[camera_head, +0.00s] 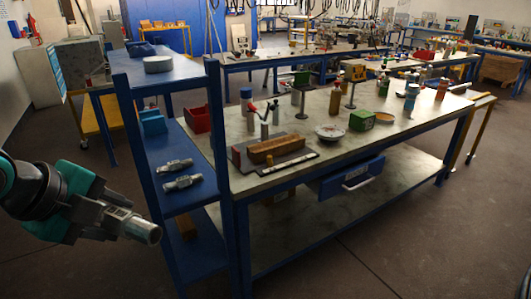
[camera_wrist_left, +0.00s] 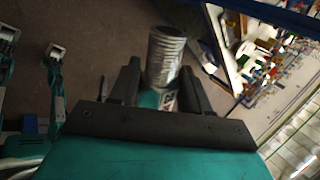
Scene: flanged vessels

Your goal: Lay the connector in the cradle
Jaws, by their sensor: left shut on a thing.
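My left gripper (camera_head: 112,217) is at the lower left of the head view. It is shut on a grey metal connector (camera_head: 143,230), whose round end points right and slightly down, in the air left of the blue shelf unit. In the left wrist view, the connector (camera_wrist_left: 165,58) stands out between the two dark fingers of the left gripper (camera_wrist_left: 161,88), with a ridged, thread-like outer end. I cannot tell for sure which thing is the cradle. My right gripper is not in view.
The blue shelf unit (camera_head: 216,130) has upright posts nearest my gripper. Two metal fittings lie on its middle shelf (camera_head: 178,200). On the workbench (camera_head: 330,165) are a wooden block (camera_head: 276,148), a white dial scale (camera_head: 330,132), a green box (camera_head: 362,120) and bottles. Floor in front is clear.

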